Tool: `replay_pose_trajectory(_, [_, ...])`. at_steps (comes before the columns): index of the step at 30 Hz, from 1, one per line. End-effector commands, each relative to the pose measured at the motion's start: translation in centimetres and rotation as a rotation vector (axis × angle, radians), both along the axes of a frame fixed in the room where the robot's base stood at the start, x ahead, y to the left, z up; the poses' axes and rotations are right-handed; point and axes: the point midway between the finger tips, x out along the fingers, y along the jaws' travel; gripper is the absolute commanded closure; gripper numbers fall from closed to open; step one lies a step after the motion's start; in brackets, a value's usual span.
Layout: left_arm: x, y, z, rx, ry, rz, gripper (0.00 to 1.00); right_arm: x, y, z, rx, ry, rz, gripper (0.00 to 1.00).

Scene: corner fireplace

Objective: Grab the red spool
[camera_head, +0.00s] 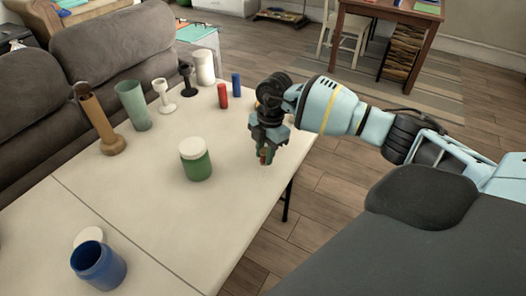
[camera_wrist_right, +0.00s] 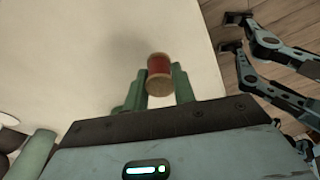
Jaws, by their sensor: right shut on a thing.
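The red spool (camera_wrist_right: 159,70) shows in the right wrist view, with a red middle and tan wooden ends. It sits between the two green fingertips of my right gripper (camera_wrist_right: 158,86), which is shut on it. In the head view my right gripper (camera_head: 265,148) points down over the right edge of the white table (camera_head: 225,230). The spool (camera_head: 263,159) is mostly hidden there by the fingers, with only a bit of red showing. I cannot tell for sure whether it touches the tabletop. My left gripper is not in view.
A green jar with a white lid (camera_head: 195,160) stands left of the gripper. Red (camera_head: 223,95) and blue (camera_head: 236,85) cylinders, a white candle (camera_head: 203,67), candle holders, a green cup (camera_head: 132,105) and a brown wooden piece (camera_head: 100,122) stand behind. An open blue jar (camera_head: 98,266) is at front left.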

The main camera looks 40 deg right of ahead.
Motion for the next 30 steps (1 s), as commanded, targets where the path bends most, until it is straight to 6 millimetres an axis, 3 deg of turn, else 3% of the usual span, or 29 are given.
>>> replay_pose_trajectory(12, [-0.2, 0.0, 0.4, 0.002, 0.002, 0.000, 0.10, -8.0, 2.4, 0.9, -0.001, -0.002, 0.002, 0.95])
replay_pose_trajectory(18, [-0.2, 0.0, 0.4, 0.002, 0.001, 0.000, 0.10, -11.1, 3.4, 1.2, -0.001, -0.001, 0.002, 0.95])
replay_pose_trajectory(30, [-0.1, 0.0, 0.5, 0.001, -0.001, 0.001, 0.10, -13.5, 4.3, 1.4, 0.001, -0.003, -0.001, 0.95])
